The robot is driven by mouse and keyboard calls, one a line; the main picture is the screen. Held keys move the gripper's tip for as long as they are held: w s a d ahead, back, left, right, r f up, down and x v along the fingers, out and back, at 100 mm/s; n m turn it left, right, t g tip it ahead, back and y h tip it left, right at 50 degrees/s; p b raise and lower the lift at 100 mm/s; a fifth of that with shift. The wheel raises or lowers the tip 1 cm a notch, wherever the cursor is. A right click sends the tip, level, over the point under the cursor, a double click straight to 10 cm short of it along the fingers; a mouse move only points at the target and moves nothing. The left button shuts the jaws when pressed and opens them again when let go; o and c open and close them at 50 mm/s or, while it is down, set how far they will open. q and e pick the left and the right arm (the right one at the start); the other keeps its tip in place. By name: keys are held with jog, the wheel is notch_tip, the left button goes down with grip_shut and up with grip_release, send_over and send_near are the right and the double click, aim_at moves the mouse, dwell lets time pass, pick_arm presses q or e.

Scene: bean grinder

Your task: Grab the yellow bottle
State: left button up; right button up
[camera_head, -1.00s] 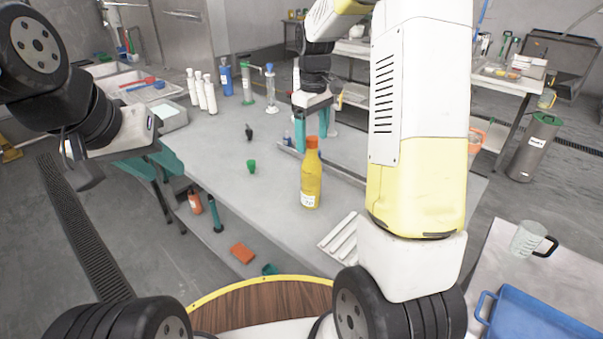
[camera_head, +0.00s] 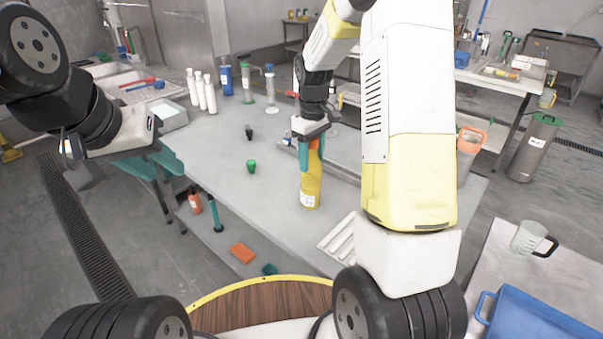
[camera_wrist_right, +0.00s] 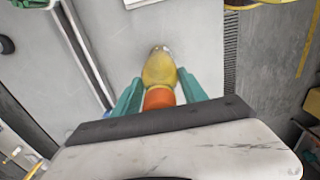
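The yellow bottle (camera_head: 311,187) stands upright on the grey table, with a white label low on its side. Its orange cap (camera_wrist_right: 159,98) shows in the right wrist view, with the yellow body (camera_wrist_right: 159,70) beyond it. My right gripper (camera_head: 312,160) points down over the bottle, its teal fingers on either side of the cap and neck. The right wrist view shows the fingers (camera_wrist_right: 160,88) spread around the bottle, with narrow gaps beside it. My left gripper (camera_head: 155,175) is open and empty at the table's left edge, away from the bottle.
A green stopper (camera_head: 251,166) and a small dark item (camera_head: 249,132) lie left of the bottle. White bottles (camera_head: 202,92) and a blue bottle (camera_head: 226,78) stand farther back. A white ribbed tray (camera_head: 338,234) lies in front. The tabletop between left gripper and bottle is mostly clear.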

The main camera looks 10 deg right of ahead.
grip_shut()
jog(key=shift+r, duration=0.1)
